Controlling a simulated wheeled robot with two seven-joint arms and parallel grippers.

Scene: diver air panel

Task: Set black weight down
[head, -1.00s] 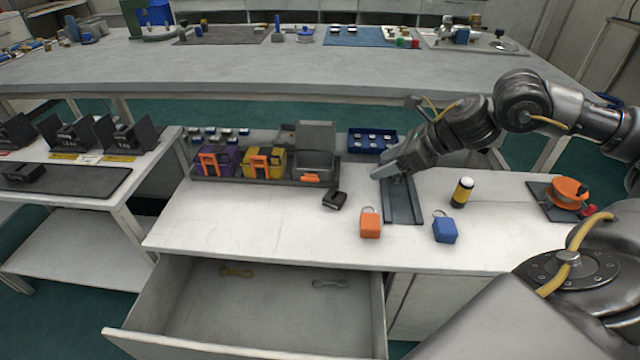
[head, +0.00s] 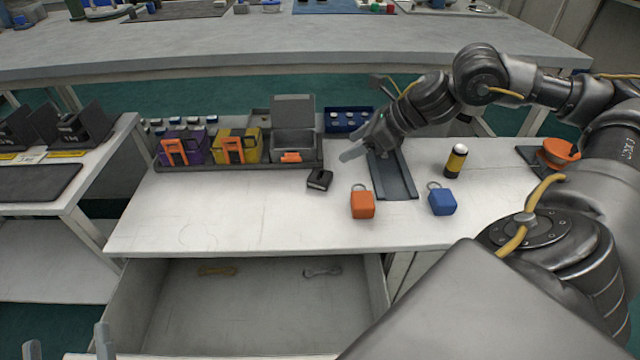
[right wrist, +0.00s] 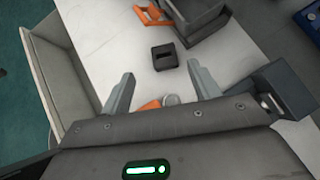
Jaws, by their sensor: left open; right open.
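The black weight (head: 320,180) is a small dark block with a slot in its top. It rests on the white worktop, left of the orange ringed block (head: 362,204). In the right wrist view the black weight (right wrist: 165,57) lies beyond the fingertips, apart from them. My right gripper (head: 365,150) is open and empty above the grey channel tray (head: 393,178). It also shows in the right wrist view (right wrist: 161,88). My left gripper (head: 67,343) is open at the bottom left corner, with only its fingertips in view.
A rack with a purple box (head: 185,150), a yellow box (head: 238,147) and an open grey box (head: 293,145) stands behind. A blue ringed block (head: 441,201) and a yellow-black cylinder (head: 455,162) stand to the right. An open drawer (head: 250,310) lies below the front edge.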

